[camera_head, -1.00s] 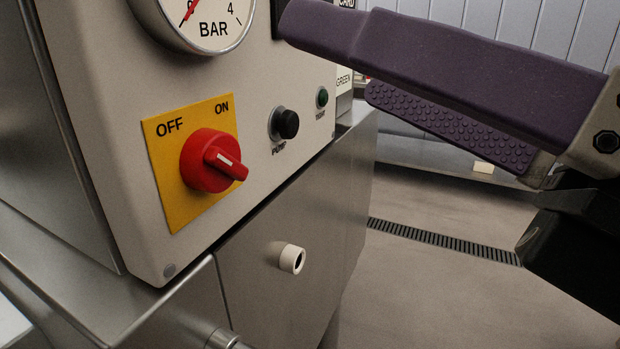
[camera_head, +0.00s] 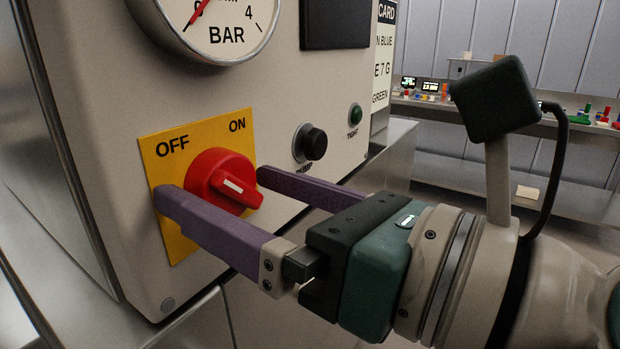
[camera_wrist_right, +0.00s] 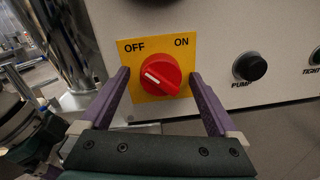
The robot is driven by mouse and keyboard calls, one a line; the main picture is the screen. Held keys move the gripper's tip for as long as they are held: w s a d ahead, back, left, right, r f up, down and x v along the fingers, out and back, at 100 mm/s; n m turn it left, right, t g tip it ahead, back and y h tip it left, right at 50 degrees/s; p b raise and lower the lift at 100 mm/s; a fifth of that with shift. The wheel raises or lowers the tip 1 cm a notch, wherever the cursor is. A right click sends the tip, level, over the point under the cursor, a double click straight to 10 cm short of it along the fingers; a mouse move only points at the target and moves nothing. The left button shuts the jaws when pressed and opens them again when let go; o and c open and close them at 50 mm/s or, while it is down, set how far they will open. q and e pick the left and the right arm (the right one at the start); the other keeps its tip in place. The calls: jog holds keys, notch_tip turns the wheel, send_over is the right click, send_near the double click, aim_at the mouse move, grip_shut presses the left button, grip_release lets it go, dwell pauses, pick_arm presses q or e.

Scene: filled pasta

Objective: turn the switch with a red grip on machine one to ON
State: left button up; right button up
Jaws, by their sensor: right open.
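The switch's red grip (camera_head: 213,170) sits on a yellow plate (camera_head: 160,140) marked OFF at left and ON at right, on the pale machine front. In the right wrist view the red grip (camera_wrist_right: 165,66) has a white line slanting to the upper left, on the OFF side. My right gripper (camera_head: 215,185) is open, its two purple fingers on either side of the grip. In the right wrist view, my right gripper (camera_wrist_right: 159,74) shows a gap between each finger and the grip.
A black PUMP button (camera_head: 314,144) and a green TIGHT lamp (camera_head: 355,114) sit right of the switch. A BAR gauge (camera_head: 226,35) is above it. A card (camera_head: 382,60) hangs at the machine's right edge. A bench with small coloured items (camera_head: 602,115) stands behind.

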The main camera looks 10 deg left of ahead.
jog(key=shift+c, duration=0.4)
jog(key=c, duration=1.3)
jog(key=shift+w+r+m+p, duration=0.1)
jog(key=shift+r+m+p, duration=0.05)
jog(key=shift+m+p, duration=0.75)
jog(key=shift+r+m+p, duration=0.1)
jog(key=shift+m+p, duration=0.7)
jog(key=shift+m, duration=0.1)
jog(key=m+p, duration=0.3)
jog(key=m, duration=0.2)
jog(key=shift+g+p, duration=0.3)
jog(key=shift+p, duration=0.05)
jog(key=m+p, duration=0.2)
jog(key=m, duration=0.2)
jog(key=shift+f, duration=0.1)
jog(key=m+g+p, duration=0.1)
jog(key=m, duration=0.3)
jog(key=shift+w+f+p, duration=0.1)
jog(key=shift+p, duration=0.25)
jog(key=shift+m, duration=0.4)
jog(key=o, duration=1.4)
